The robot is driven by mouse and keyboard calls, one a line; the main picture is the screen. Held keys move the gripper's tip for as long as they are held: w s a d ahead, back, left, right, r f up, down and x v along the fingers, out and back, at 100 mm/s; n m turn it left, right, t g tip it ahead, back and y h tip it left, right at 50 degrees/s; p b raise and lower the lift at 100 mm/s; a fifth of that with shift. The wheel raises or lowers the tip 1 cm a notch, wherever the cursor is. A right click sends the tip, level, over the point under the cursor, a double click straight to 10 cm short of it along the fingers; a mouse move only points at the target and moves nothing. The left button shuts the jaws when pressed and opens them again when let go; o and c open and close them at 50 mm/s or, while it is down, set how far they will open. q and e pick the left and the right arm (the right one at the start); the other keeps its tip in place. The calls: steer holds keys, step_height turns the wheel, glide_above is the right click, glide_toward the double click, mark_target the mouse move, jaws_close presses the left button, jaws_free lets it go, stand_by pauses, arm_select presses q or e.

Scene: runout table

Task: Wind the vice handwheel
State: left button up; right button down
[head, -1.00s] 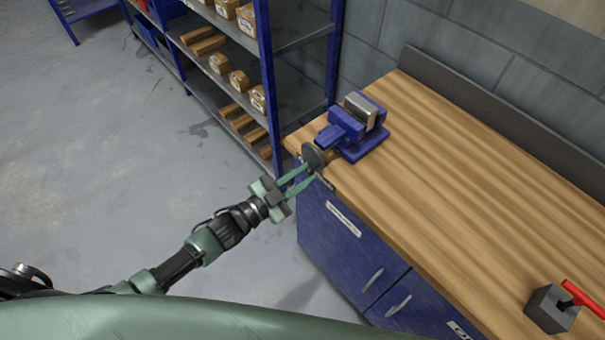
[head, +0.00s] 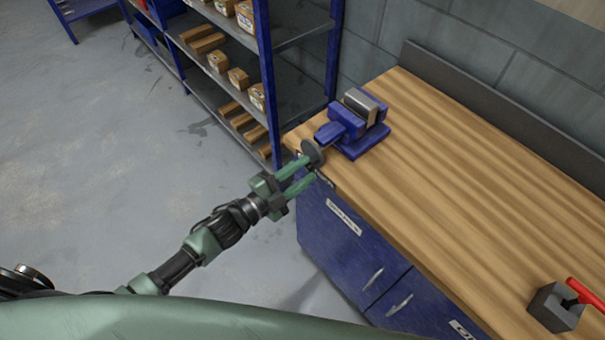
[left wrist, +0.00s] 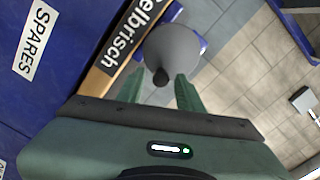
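The blue vice (head: 354,124) with grey jaws stands on the wooden bench at its near left corner. Its handwheel (head: 313,152) is a grey disc at the bench's left end; the left wrist view shows it face-on (left wrist: 172,46), with a dark knob (left wrist: 161,77) low on its face. My left gripper (head: 309,169) is open, its green fingers pointing at the wheel. In the left wrist view its fingertips (left wrist: 159,82) lie on either side of the knob, apart from each other. I cannot tell whether they touch it. My right gripper is not in view.
The wooden bench top (head: 450,150) is mostly clear. A grey block with a red handle (head: 556,307) sits at its front right. Blue cabinets (head: 340,235) are below. Open floor lies at left.

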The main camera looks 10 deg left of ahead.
arm_select(q)
steer(key=m+b, duration=0.3)
steer(key=m, duration=0.4)
steer(key=shift+f+m, duration=0.15)
steer(key=shift+m, duration=0.15)
steer(key=m+b, duration=0.3)
steer(key=m, duration=0.3)
steer(key=shift+a+m+b, duration=0.1)
steer(key=shift+m+b, duration=0.2)
steer(key=shift+m, duration=0.1)
steer(key=shift+f+m+b, duration=0.1)
steer(key=shift+m+b, duration=0.4)
steer(key=shift+m, duration=1.2)
steer(key=shift+r+m, duration=0.3)
